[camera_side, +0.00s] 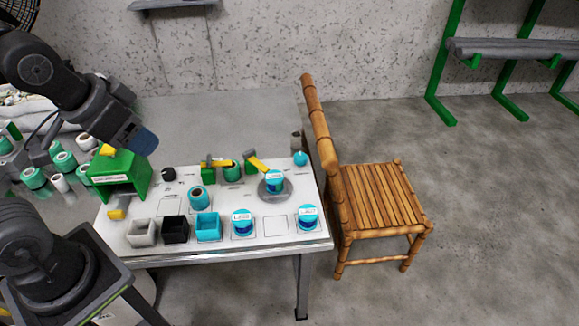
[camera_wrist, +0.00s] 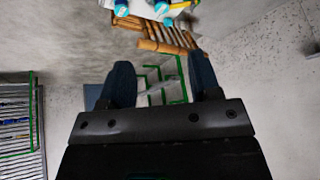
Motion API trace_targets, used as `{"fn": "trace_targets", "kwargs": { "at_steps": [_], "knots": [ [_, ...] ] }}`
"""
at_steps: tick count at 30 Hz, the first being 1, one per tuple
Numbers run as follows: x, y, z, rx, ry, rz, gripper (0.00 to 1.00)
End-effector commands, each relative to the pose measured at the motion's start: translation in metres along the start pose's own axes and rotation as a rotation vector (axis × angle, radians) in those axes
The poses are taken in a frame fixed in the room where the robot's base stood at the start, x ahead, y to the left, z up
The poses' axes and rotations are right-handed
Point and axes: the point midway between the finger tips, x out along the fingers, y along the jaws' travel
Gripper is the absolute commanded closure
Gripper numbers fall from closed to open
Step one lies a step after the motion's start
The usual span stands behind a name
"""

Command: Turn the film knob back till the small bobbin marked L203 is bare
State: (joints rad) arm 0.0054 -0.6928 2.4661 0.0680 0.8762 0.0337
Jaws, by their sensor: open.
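Three blue bobbins with white labels are on the white board: one on a round grey plate (camera_side: 286,191), one at the front middle (camera_side: 242,228), one at the front right (camera_side: 308,222). The labels are too small to read surely, so I cannot tell which is L203. A black knob (camera_side: 168,174) stands at the board's back left, and a small teal round part (camera_side: 300,158) at the back right. I cannot tell which is the film knob. My gripper (camera_side: 142,141) is open and empty above the green box, away from the bobbins; its fingers also show in the wrist view (camera_wrist: 163,82).
A green box (camera_side: 122,173) stands at the board's left. Grey, black and teal open bins (camera_side: 208,227) line the front. A yellow-handled part (camera_side: 257,163) leans near the plate. Green-and-white spools (camera_side: 65,161) crowd the table's left. A bamboo chair (camera_side: 380,195) stands right of the table.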

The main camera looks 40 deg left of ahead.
Motion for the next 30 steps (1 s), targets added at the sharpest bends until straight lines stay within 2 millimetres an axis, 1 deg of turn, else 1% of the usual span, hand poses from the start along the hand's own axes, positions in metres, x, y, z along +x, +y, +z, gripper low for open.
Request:
{"fn": "trace_targets", "kwargs": {
  "at_steps": [1,4,8,9,11,12,14,15,17,18,20,21,23,24,26,27,29,30],
  "knots": [
    [0.007,-0.006,-0.01,0.065,-0.008,-0.035,0.38],
    [0.025,-0.022,-0.037,0.258,-0.019,-0.13,0.28],
    [0.056,-0.042,-0.079,0.572,-0.036,-0.254,0.28],
    [0.067,-0.047,-0.092,0.671,-0.041,-0.287,0.28],
    [0.085,-0.052,-0.111,0.825,-0.052,-0.332,0.28],
    [0.098,-0.055,-0.123,0.929,-0.058,-0.359,0.28],
    [0.119,-0.057,-0.14,1.089,-0.069,-0.395,0.28],
    [0.134,-0.058,-0.151,1.196,-0.075,-0.416,0.28],
    [0.158,-0.058,-0.167,1.358,-0.084,-0.443,0.28],
    [0.175,-0.057,-0.176,1.469,-0.09,-0.458,0.28],
    [0.201,-0.053,-0.188,1.636,-0.096,-0.476,0.28],
    [0.219,-0.05,-0.195,1.749,-0.099,-0.485,0.28],
    [0.248,-0.044,-0.203,1.92,-0.103,-0.492,0.28],
    [0.268,-0.039,-0.206,2.034,-0.104,-0.494,0.28],
    [0.298,-0.031,-0.209,2.208,-0.102,-0.492,0.28],
    [0.318,-0.025,-0.209,2.319,-0.099,-0.488,0.28],
    [0.345,-0.017,-0.208,2.473,-0.09,-0.479,0.28],
    [0.361,-0.012,-0.205,2.565,-0.085,-0.471,0.28]
  ]
}}
